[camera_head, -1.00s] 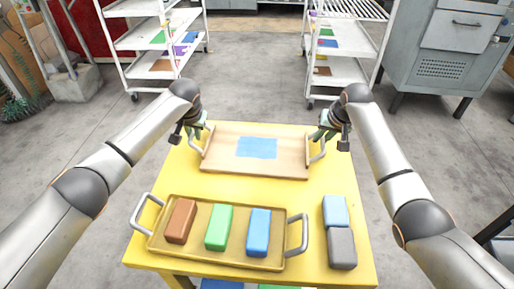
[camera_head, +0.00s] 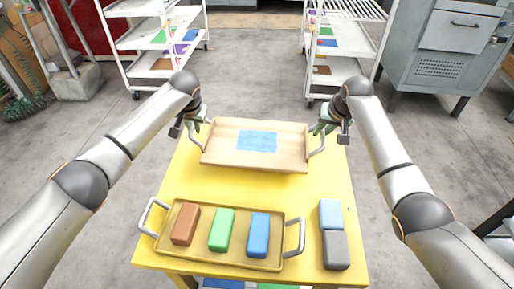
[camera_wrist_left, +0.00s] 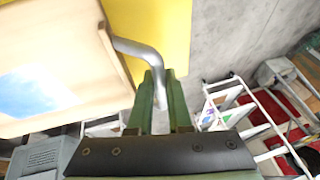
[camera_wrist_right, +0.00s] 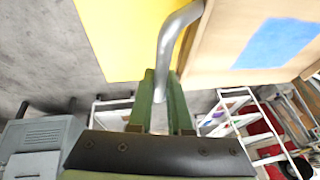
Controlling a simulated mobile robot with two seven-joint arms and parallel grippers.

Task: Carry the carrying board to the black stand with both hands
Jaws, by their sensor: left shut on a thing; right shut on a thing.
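The carrying board (camera_head: 222,150) is a light wooden tray with a blue patch (camera_head: 257,141) and a metal handle at each end. It is held above the far part of the yellow table. My left gripper (camera_head: 197,122) is shut on its left handle, and the green fingers (camera_wrist_left: 160,85) close around the bent metal bar in the left wrist view. My right gripper (camera_head: 322,127) is shut on the right handle, seen also between the fingers (camera_wrist_right: 161,85) in the right wrist view. I cannot pick out a black stand for certain.
The yellow table (camera_head: 310,190) carries a brown-gold tray (camera_head: 205,254) with brown, green and blue blocks. A light blue block (camera_head: 330,213) and a grey block (camera_head: 336,250) lie to its right. White shelf carts (camera_head: 150,40) and a grey cabinet (camera_head: 440,55) stand beyond open floor.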

